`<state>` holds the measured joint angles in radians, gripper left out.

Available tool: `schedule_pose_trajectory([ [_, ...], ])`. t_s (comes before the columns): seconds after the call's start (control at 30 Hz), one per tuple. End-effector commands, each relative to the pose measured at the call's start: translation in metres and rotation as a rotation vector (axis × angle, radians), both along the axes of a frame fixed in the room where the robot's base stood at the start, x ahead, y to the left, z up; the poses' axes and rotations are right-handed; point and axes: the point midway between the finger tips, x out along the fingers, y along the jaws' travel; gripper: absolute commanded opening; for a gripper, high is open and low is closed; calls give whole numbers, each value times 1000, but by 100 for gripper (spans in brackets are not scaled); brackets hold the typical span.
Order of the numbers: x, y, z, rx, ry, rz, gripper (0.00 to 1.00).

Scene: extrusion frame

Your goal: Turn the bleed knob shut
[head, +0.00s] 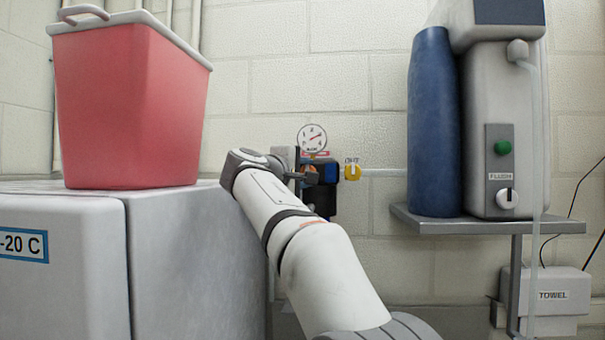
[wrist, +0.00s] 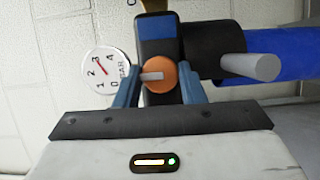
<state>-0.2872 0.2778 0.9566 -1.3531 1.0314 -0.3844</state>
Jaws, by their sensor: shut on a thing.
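The bleed knob looks to be the round orange knob (wrist: 164,80) on the dark valve body in the wrist view. A pale bar on its face lies nearly level in that view. My gripper (wrist: 160,74) has its two blue fingers on either side of the knob and is shut on it. In the head view the orange knob (head: 310,171) shows small and partly hidden at the end of my arm. No label for it is readable.
A dial gauge (head: 312,138) sits just above the valve. A yellow knob (head: 352,173) is on the pipe to the right. A red bin (head: 130,105) stands on a freezer (head: 60,270) at left. A shelf (head: 480,222) holds a blue cylinder (head: 433,120) and a dispenser (head: 500,100).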

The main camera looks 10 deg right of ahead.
Motion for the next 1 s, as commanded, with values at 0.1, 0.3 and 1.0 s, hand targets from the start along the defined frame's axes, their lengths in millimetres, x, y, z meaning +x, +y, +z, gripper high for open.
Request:
schedule_pose_trajectory([
  [0.1,1,0,-2,2,2,-1,13],
  [0.3,0,0,-2,2,2,-2,41],
  [1.0,-26,23,-3,2,-1,2,57],
])
